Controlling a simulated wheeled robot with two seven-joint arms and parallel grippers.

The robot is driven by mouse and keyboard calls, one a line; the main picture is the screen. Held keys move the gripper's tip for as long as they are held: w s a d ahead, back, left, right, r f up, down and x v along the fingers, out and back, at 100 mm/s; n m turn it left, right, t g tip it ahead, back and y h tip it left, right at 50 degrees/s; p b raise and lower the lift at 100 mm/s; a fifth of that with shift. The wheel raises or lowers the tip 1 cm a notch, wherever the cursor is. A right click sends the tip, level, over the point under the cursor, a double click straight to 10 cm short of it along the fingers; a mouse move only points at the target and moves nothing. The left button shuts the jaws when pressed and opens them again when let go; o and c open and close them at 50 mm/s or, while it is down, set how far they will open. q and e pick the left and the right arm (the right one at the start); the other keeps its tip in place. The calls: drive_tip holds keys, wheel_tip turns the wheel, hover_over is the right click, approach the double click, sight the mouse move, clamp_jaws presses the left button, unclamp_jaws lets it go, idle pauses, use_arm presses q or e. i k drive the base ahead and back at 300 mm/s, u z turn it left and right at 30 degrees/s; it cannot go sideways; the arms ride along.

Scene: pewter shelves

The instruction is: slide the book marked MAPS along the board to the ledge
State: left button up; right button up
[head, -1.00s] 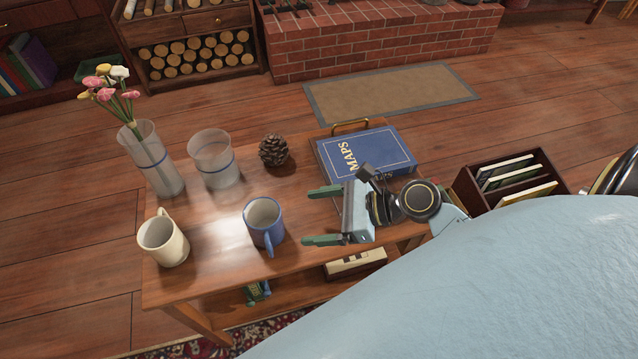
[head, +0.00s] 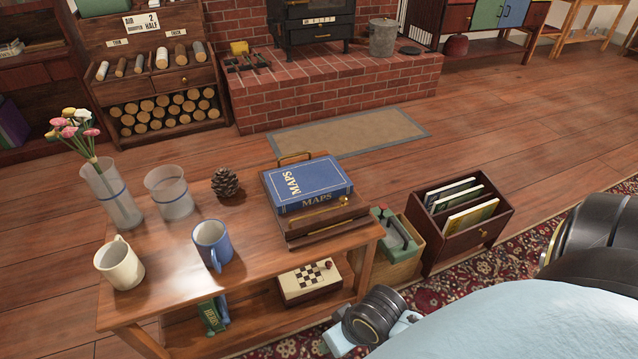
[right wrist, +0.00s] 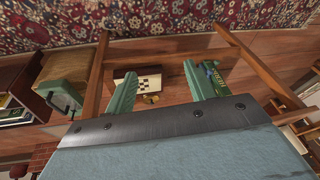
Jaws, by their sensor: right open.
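The blue book marked MAPS (head: 308,182) lies flat on a wooden board (head: 318,232) with brass handles, at the right end of the table; its spine faces me. I cannot tell which edge is the ledge. My right gripper (right wrist: 160,82) is open and empty. In the right wrist view its two green fingers point towards the table's lower shelf, with a chequered box (right wrist: 148,84) beyond them, partly behind one finger. In the head view my right wrist is low at the bottom, off the table's near right corner, away from the book; its fingers are mostly hidden. My left gripper is out of view.
On the table (head: 150,300) stand a blue mug (head: 211,243), a cream mug (head: 119,264), a frosted tumbler (head: 169,193), a flower vase (head: 112,195) and a pine cone (head: 225,182). A green-topped crate (head: 397,240) and a record box (head: 468,218) stand to the right.

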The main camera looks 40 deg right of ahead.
sight(307, 182)
drive_tip(key=k, duration=0.5)
drive_tip(key=z, duration=0.85)
drive_tip(key=i, duration=0.75)
drive_tip(key=u, duration=1.45)
drive_tip(key=k, duration=1.9)
drive_tip(key=z, duration=1.3)
drive_tip(key=i, duration=1.2)
drive_tip(key=u, duration=0.05)
